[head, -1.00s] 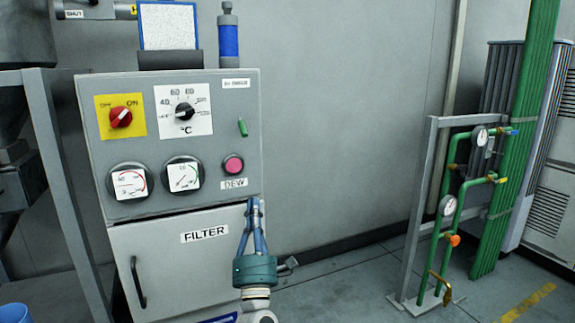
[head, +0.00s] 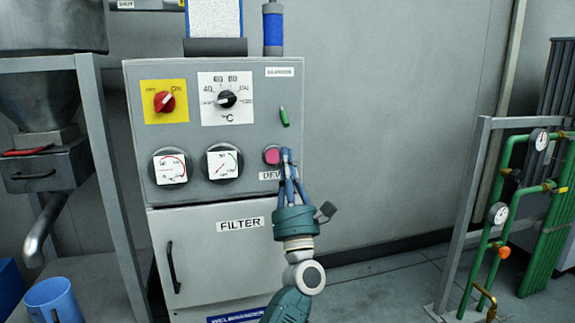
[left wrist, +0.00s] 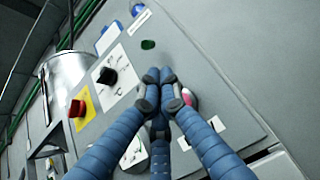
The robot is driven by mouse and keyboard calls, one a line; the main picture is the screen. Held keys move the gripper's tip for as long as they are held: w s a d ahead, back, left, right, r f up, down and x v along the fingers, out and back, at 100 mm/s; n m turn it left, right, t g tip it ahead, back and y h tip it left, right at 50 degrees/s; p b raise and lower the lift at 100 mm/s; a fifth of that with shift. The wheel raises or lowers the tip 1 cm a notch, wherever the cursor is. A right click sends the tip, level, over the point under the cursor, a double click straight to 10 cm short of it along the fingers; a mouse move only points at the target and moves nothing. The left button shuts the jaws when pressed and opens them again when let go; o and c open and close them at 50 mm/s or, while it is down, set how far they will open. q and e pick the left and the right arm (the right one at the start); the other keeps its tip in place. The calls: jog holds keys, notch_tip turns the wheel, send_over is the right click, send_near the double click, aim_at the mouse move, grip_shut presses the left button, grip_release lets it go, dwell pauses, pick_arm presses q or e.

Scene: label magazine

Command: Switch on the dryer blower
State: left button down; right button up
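The dryer's grey control panel (head: 225,75) carries a red rotary knob (head: 164,101) on a yellow OFF/ON plate, its mark slanting up right. A black temperature dial (head: 227,99) is beside it. A pink button (head: 271,155) above the DEW label is partly behind my left gripper (head: 286,152). The left gripper's fingers are together and empty, below the green lever; contact with the panel is unclear. In the left wrist view the fingertips (left wrist: 158,76) meet before the panel.
Two round gauges (head: 224,163) sit left of the button. The FILTER door (head: 210,260) is below. A frame with green pipes (head: 505,190) stands at right, and a blue bucket (head: 53,301) at lower left. The floor between panel and pipes is clear.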

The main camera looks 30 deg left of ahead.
aim_at(284, 118)
pick_arm(q)
jog(key=x, duration=0.6)
dwell(0.3)
